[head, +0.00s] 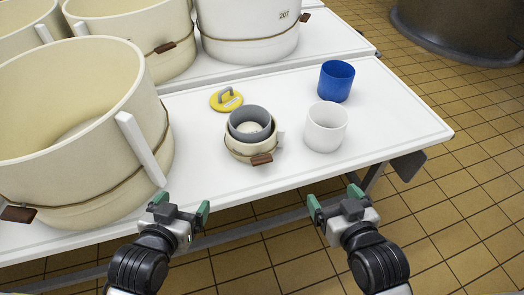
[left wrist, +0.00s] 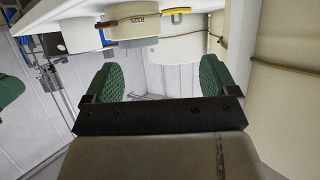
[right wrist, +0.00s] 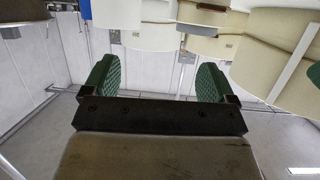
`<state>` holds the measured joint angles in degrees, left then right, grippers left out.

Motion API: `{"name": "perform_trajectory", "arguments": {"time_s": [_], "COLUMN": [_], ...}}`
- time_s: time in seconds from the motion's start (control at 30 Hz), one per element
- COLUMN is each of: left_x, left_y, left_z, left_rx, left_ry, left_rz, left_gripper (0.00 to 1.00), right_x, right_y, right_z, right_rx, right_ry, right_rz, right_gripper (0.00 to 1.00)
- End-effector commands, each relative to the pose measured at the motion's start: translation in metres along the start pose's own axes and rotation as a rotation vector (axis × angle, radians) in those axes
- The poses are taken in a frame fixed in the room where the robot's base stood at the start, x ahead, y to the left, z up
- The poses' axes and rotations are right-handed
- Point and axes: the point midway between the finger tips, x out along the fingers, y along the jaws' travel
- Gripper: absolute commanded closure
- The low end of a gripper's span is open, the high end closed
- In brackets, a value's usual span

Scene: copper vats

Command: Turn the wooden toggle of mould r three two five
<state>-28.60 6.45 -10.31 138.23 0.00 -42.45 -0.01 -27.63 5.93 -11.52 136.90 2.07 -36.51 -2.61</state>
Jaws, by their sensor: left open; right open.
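A small round cream mould (head: 240,147) stands on the white table, with a grey cup (head: 248,112) inside it. A cord runs around it, with a brown wooden toggle (head: 262,159) on its near side. In the left wrist view, the label on the small mould (left wrist: 122,28), seen upside down, looks like R325. My left gripper (head: 181,207) is open and empty, below and left of the mould, near the table's front edge. My right gripper (head: 334,202) is open and empty, below and right of it. Neither touches the toggle.
A large cream vat (head: 70,110) with a pale upright bar stands left of the mould. A yellow lid (head: 226,100) lies behind it. A white cup (head: 325,127) and a blue cup (head: 336,80) stand to the right. More vats stand behind.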

Motion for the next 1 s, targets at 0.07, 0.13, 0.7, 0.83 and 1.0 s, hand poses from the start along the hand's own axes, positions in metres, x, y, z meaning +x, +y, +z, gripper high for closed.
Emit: {"name": "perform_trajectory", "arguments": {"time_s": [0.07, 0.13, 0.7, 0.83, 1.0], "left_x": [-0.007, -0.013, -0.031, -0.025, -0.022], "left_y": [-0.003, -0.006, -0.015, -0.015, -0.015], "left_z": [0.016, 0.035, 0.181, 0.201, 0.213], "left_rx": [-0.001, -0.002, -0.018, -0.017, -0.017], "left_ry": [-0.152, -0.278, -0.891, -0.910, -0.918], "left_rz": [-0.008, -0.015, -0.036, -0.035, -0.034], "left_gripper": [0.12, 0.12, 0.12, 0.12, 0.12], "right_x": [-0.002, -0.002, 0.080, 0.092, 0.098], "right_y": [-0.003, -0.007, -0.091, -0.098, -0.100], "right_z": [0.009, 0.021, 0.053, 0.050, 0.048], "right_rx": [0.000, -0.004, -0.013, -0.005, -0.002], "right_ry": [-0.108, -0.185, 0.081, 0.213, 0.299], "right_rz": [-0.014, -0.033, -0.176, -0.118, -0.060], "right_gripper": [0.13, 0.13, 0.13, 0.13, 0.13]}}
